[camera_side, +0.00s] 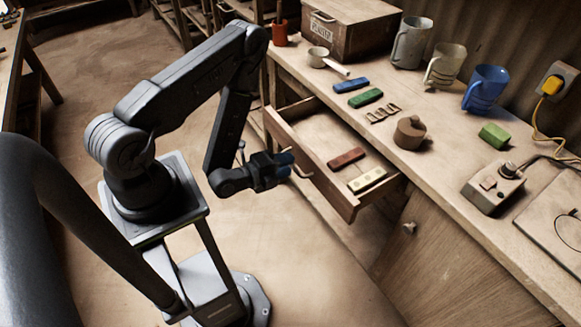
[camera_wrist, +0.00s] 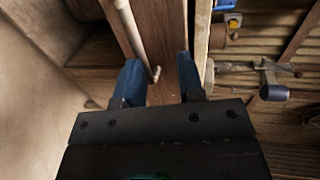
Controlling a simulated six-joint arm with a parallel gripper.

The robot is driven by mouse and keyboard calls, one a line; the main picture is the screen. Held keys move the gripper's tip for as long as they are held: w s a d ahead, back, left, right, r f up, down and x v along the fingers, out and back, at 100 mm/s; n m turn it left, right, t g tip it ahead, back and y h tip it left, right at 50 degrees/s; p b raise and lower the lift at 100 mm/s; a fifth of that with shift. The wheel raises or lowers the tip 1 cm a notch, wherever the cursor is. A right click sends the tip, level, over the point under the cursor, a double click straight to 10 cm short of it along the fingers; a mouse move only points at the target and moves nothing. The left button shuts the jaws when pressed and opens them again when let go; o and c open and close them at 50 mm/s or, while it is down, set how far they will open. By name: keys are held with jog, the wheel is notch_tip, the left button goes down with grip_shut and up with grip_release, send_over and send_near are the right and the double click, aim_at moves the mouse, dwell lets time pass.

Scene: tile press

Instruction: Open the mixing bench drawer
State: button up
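The mixing bench drawer (camera_side: 325,188) stands pulled out from the bench, its inside showing from above. In it lie a dark red bar (camera_side: 346,158) and a cream bar with dots (camera_side: 367,180). The drawer's pale handle (camera_side: 300,173) is on its front, partly hidden by my gripper (camera_side: 287,165). In the wrist view the handle (camera_wrist: 128,30) runs down the wooden drawer front, and its lower end shows between my two blue fingertips (camera_wrist: 160,78). The fingers are apart, with a gap around the handle's end; contact cannot be told.
The bench top (camera_side: 440,185) carries a blue bar (camera_side: 351,85), a green bar (camera_side: 365,97), a brown pot (camera_side: 409,133), a wooden box (camera_side: 350,28), several mugs and a control box (camera_side: 492,188). The floor (camera_side: 270,260) before the drawer is clear.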

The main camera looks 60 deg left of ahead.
jog(key=shift+r, duration=2.6)
jog(key=w+r+n+g, duration=0.3)
jog(key=r+n, duration=0.1)
jog(key=r, duration=0.3)
jog(key=w+r+n+g, duration=0.2)
jog(key=w+r+n, duration=0.15)
jog(key=r, duration=0.35)
jog(key=s+d+r+n+g, duration=0.2)
jog(key=s+d+r+n, duration=0.1)
jog(key=s+r+n, duration=0.2)
jog(key=s+d+r+n+g, duration=0.3)
jog(key=s+r+n, duration=0.2)
jog(key=s, duration=0.8)
notch_tip(320, 180, up, 4)
jog(key=shift+s+f, duration=0.1)
jog(key=shift+s, duration=0.1)
